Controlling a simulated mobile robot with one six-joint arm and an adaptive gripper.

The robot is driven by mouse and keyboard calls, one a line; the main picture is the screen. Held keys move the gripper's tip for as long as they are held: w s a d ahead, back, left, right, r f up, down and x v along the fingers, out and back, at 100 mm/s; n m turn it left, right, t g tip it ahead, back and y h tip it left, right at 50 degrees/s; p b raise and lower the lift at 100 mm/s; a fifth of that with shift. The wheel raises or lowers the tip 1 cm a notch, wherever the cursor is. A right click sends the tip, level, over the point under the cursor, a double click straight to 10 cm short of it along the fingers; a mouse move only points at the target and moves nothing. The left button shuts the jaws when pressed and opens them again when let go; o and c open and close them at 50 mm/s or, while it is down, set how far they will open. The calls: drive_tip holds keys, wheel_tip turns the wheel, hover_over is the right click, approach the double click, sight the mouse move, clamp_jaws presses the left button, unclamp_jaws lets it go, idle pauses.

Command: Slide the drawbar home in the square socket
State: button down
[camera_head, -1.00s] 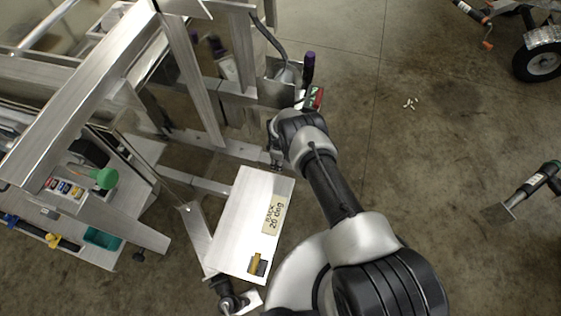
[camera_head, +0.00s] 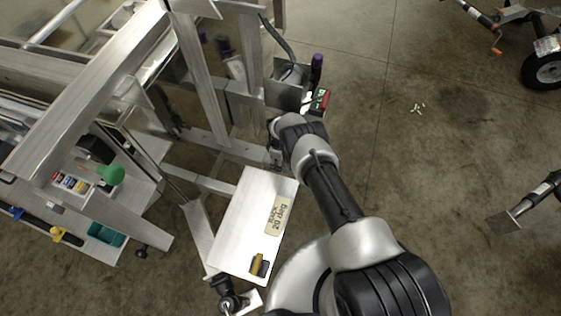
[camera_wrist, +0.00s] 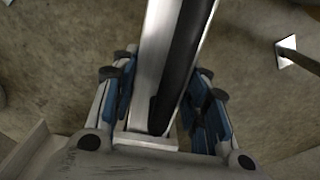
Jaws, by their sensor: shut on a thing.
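In the wrist view, my gripper (camera_wrist: 163,90) has its blue-padded fingers on both sides of a long silver bar with a black side (camera_wrist: 165,60), which appears to be the drawbar. The bar runs away from the palm toward the top of the picture. In the head view, my gripper (camera_head: 273,155) is low beside the aluminium frame, mostly hidden by my wrist. The bar in its grasp is not clear there. I cannot make out the square socket or whether the bar is in it.
An aluminium frame (camera_head: 92,85) with posts and beams fills the left. A box with a red and green face (camera_head: 319,101) stands just beyond my wrist. Another trailer's wheel (camera_head: 545,69) is at the far right. Bare floor (camera_head: 430,150) lies to the right.

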drive_tip(key=shift+w+a+r, duration=0.1)
drive_tip(key=shift+w+a, duration=0.15)
drive_tip(key=shift+a, duration=0.35)
drive_tip(key=shift+w+a, duration=0.2)
drive_tip(key=shift+a, duration=0.4)
drive_tip(key=c, duration=0.8)
unclamp_jaws()
drive_tip(key=shift+c, duration=0.2)
drive_tip(key=shift+s, duration=0.2)
drive_tip(key=shift+w+r, duration=0.15)
drive_tip(key=shift+r, duration=0.5)
wheel_tip(320, 180, up, 11)
drive_tip(key=shift+f, duration=0.2)
